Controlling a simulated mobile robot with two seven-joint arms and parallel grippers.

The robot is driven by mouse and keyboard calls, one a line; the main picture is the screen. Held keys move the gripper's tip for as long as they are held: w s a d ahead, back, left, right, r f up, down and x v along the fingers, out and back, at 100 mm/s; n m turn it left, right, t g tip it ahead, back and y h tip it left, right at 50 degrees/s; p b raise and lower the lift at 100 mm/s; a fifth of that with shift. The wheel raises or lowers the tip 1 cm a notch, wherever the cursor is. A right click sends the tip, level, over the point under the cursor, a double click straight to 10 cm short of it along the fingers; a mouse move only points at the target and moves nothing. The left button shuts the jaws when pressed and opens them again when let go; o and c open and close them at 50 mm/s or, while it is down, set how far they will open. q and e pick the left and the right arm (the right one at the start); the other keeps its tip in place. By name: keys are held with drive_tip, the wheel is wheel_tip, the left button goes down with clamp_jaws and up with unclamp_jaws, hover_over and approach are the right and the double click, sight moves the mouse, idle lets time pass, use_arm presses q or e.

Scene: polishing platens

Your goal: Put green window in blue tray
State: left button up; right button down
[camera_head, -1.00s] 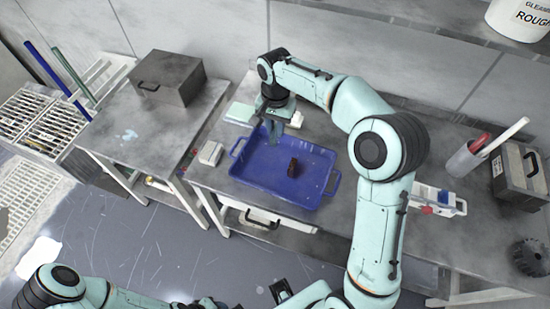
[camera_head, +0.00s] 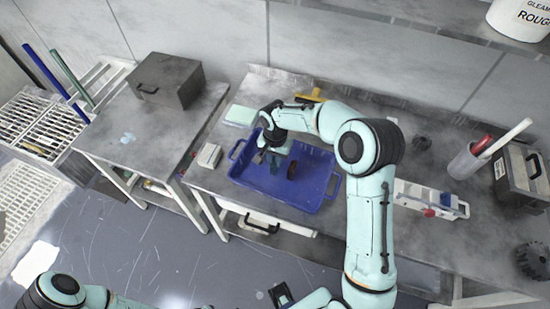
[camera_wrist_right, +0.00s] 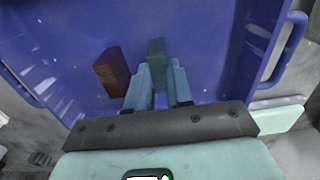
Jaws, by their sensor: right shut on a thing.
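The blue tray (camera_head: 318,200) sits on the middle bench; its floor and wall also fill much of the right wrist view (camera_wrist_right: 215,75). My right gripper (camera_head: 274,167) is over the left part of the tray. In the right wrist view its fingers (camera_wrist_right: 157,75) are shut on the green window (camera_wrist_right: 156,47), a small dark teal piece projecting past the fingertips. I cannot tell whether the window touches the tray floor. A dark red-brown block (camera_wrist_right: 112,72) lies inside the tray beside the gripper; it also shows in the head view (camera_head: 292,170).
A white block (camera_head: 209,155) and a pale green stack (camera_head: 241,115) lie left of the tray. A yellow object (camera_head: 312,96) is behind my right arm. A white caddy (camera_head: 430,200), a cup with tools (camera_head: 466,160) and a grey case (camera_head: 520,180) stand on the right.

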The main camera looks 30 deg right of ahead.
drive_tip(key=shift+f, duration=0.1)
drive_tip(key=c, duration=1)
unclamp_jaws()
drive_tip(key=shift+r, duration=0.35)
wheel_tip(320, 180, up, 12)
drive_tip(key=shift+f+p, duration=0.15)
drive_tip(key=shift+p, duration=0.35)
